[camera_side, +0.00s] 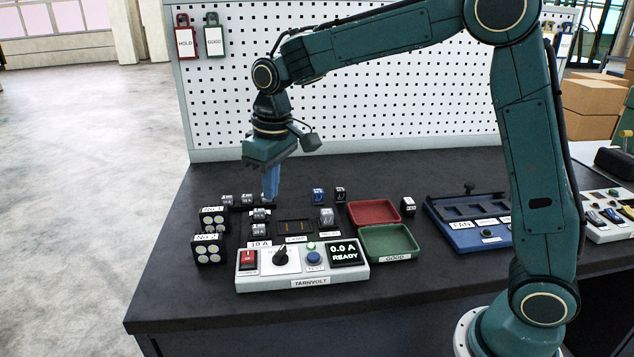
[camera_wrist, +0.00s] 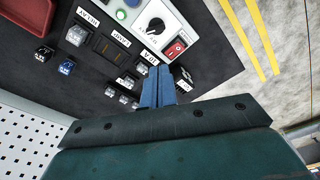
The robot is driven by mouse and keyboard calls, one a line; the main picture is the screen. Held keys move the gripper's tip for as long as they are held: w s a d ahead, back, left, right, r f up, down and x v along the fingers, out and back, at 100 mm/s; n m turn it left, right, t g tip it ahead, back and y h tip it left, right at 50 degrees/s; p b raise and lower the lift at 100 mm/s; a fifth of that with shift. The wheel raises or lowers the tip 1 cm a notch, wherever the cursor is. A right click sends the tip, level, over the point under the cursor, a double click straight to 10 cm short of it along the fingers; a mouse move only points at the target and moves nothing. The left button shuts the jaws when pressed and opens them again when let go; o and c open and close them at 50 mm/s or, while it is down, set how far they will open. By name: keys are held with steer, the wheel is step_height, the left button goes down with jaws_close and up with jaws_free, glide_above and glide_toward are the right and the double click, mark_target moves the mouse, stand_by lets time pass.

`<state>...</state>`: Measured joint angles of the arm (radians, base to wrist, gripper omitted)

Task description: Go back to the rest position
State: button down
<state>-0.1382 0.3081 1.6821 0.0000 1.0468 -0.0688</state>
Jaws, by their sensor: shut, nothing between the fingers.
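My gripper (camera_side: 270,184) is shut and empty, its blue fingers pointing straight down. In the side view it hangs just above the rear left part of the black bench, over a group of small grey relay-like blocks (camera_side: 260,214). In the wrist view the closed blue fingers (camera_wrist: 158,88) sit side by side, close to the small blocks (camera_wrist: 147,57) by the label strip. I cannot tell from these frames whether the fingertips touch anything. The arm reaches from the right across the bench.
The white tester (camera_side: 303,282) reads "0.0 A READY". Two lamp blocks (camera_side: 208,249) stand left of it. A red tray (camera_side: 374,212), a green tray (camera_side: 391,242) and a blue fan case (camera_side: 480,242) lie right. A white pegboard (camera_side: 350,110) rises behind. The front of the bench is clear.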

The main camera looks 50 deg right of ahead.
steer(key=s+d+r+m+t, duration=0.1)
steer(key=s+d+r+t, duration=0.1)
steer(key=s, duration=1.1)
steer(key=s+d+r+m+t, duration=0.1)
steer(key=s+d, duration=0.3)
steer(key=s, duration=1)
steer(key=shift+s+d+r+t, duration=0.15)
steer(key=shift+s+r+t, duration=0.1)
steer(key=shift+r+t, duration=0.45)
